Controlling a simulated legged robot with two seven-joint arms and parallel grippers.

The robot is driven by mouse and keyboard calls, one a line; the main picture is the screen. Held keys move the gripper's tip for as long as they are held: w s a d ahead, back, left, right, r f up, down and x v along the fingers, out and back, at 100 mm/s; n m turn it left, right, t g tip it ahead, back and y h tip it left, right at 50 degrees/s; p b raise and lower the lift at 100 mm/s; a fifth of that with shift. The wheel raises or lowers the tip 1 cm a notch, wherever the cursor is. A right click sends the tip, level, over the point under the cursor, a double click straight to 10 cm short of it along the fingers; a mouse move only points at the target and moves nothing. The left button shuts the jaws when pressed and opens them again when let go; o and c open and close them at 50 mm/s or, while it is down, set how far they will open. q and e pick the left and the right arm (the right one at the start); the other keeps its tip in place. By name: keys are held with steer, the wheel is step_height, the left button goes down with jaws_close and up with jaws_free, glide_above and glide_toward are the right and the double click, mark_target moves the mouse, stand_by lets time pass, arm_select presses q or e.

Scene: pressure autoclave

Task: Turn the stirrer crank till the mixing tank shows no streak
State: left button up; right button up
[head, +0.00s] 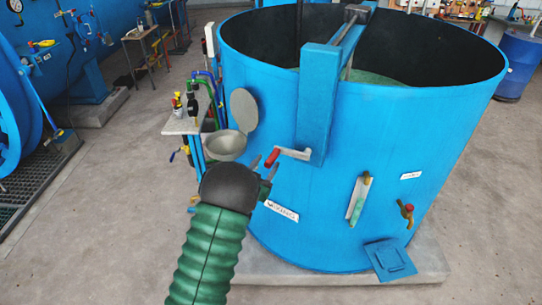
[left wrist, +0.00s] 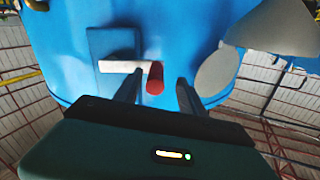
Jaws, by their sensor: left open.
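The blue mixing tank (head: 340,220) stands in the middle of the head view, open at the top. Pale green liquid (head: 372,80) shows inside; much of it is hidden by the near wall and the beam, and I cannot make out a streak. The stirrer crank (head: 293,153) is a light grey arm with a red handle (head: 272,158), on the tank's front column. My left gripper (head: 265,173) is open just in front of the handle. In the left wrist view the red handle (left wrist: 155,77) appears between the two open fingers (left wrist: 158,92), without clear contact. My right gripper is not in view.
A round grey lid and bowl (head: 226,145) sit left of the crank. A sight gauge (head: 358,198) and red-handled valve (head: 407,213) are on the tank's front. A small bench with pipes (head: 185,125) stands left. The floor (head: 110,220) at left front is clear.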

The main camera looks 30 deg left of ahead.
mark_target(272, 158)
arm_select(q)
steer(key=w, duration=0.1)
steer(key=w+a, duration=0.1)
steer(key=w, duration=0.1)
steer(key=shift+f, duration=0.15)
steer(key=shift+w+d, duration=0.2)
steer(key=shift+w, duration=0.1)
steer(key=shift+s+d+r, duration=0.1)
steer(key=shift+d+r, duration=0.25)
steer(key=shift+d, duration=0.4)
steer(key=shift+c, duration=1.3)
steer(key=shift+a+f, duration=0.1)
steer(key=shift+a, duration=0.5)
jaws_close()
steer(key=shift+d, duration=0.25)
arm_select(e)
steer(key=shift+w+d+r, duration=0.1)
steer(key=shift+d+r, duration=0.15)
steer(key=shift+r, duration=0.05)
